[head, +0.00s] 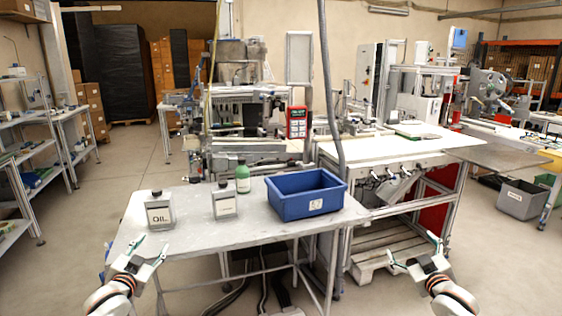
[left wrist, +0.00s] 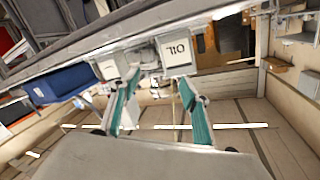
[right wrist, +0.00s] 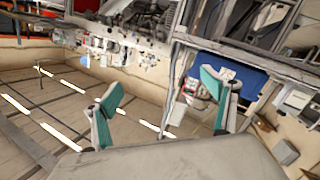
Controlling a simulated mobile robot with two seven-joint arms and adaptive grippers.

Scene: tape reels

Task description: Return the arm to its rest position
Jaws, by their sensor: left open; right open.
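My left gripper (head: 146,252) is open and empty, in front of the left front edge of the grey table (head: 262,226). Its green-padded fingers are spread in the left wrist view (left wrist: 160,100), with nothing between them up close. My right gripper (head: 412,260) is open and empty, right of the table. It also shows spread in the right wrist view (right wrist: 172,95). A bottle labelled OIL (head: 160,214) stands upright on the table, beyond my left gripper and apart from it.
A second pale bottle (head: 224,205), a green bottle (head: 243,178) and a blue bin (head: 306,196) stand on the table. Machine benches (head: 400,148) lie behind. Shelves (head: 30,150) stand at the left. The floor (head: 130,185) between shelves and table is clear.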

